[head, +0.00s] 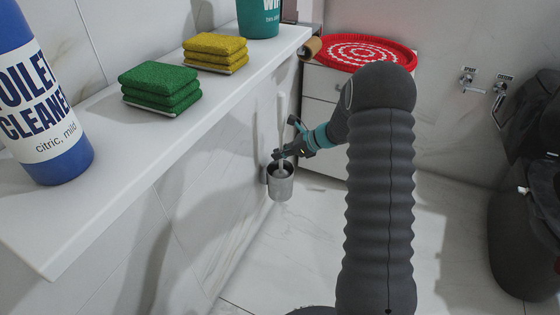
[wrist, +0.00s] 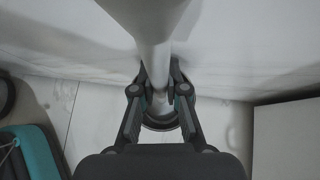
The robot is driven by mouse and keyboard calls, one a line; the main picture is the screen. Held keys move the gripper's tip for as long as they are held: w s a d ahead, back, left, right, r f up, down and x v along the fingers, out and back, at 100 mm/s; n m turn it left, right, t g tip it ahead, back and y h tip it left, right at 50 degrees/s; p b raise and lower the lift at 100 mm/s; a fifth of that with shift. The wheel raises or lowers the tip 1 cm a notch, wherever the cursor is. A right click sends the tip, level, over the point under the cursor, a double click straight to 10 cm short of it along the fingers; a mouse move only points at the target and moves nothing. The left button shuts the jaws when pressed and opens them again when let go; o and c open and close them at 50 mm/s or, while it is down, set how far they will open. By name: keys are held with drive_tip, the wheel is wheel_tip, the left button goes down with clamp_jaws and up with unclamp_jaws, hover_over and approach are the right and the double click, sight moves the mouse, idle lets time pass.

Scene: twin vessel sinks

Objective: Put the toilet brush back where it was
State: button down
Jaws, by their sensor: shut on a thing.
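The toilet brush (head: 281,119) has a pale, slim handle and stands close to upright beside the tiled wall. It also shows in the wrist view (wrist: 152,50), running down between my fingers. My gripper (head: 279,156) is shut on the handle, just above the grey metal holder (head: 281,188). The holder is a small cup at the wall, and its rim also shows in the wrist view (wrist: 160,126) beneath the fingers. The brush's lower end goes into the holder's mouth in the head view. The brush head is hidden, so I cannot tell how deep it sits.
A white ledge (head: 60,220) above the holder bears a blue toilet cleaner bottle (head: 45,100), green sponges (head: 160,88), yellow sponges (head: 216,52) and a teal tub (head: 259,17). A white cabinet (head: 322,120) with a red mat (head: 365,52) stands behind. A dark toilet (head: 525,200) is right.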

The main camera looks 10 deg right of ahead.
wheel_tip(320, 180, down, 3)
drive_tip(key=shift+f, duration=0.1)
drive_tip(key=c, duration=1.2)
unclamp_jaws()
drive_tip(key=v, duration=1.2)
drive_tip(key=s+a+r+n+g+h, duration=0.1)
drive_tip(key=s+a+r+n+h, duration=0.1)
drive_tip(key=s+a+r+n, duration=0.45)
drive_tip(key=s+a+r+n+g+h, duration=0.1)
drive_tip(key=s+a+r+n+h, duration=0.15)
drive_tip(key=s+r+n, duration=0.45)
drive_tip(key=s+r+n+t+h, duration=0.1)
drive_tip(key=s+n, duration=0.4)
drive_tip(key=s, duration=0.6)
drive_tip(key=s+r+n+t+h, duration=0.1)
drive_tip(key=s+r+n+h, duration=0.3)
drive_tip(key=s, duration=0.7)
drive_tip(key=shift+s+r+n+t+p, duration=0.25)
drive_tip(key=shift+n+t+p, duration=0.1)
drive_tip(key=shift+n, duration=0.1)
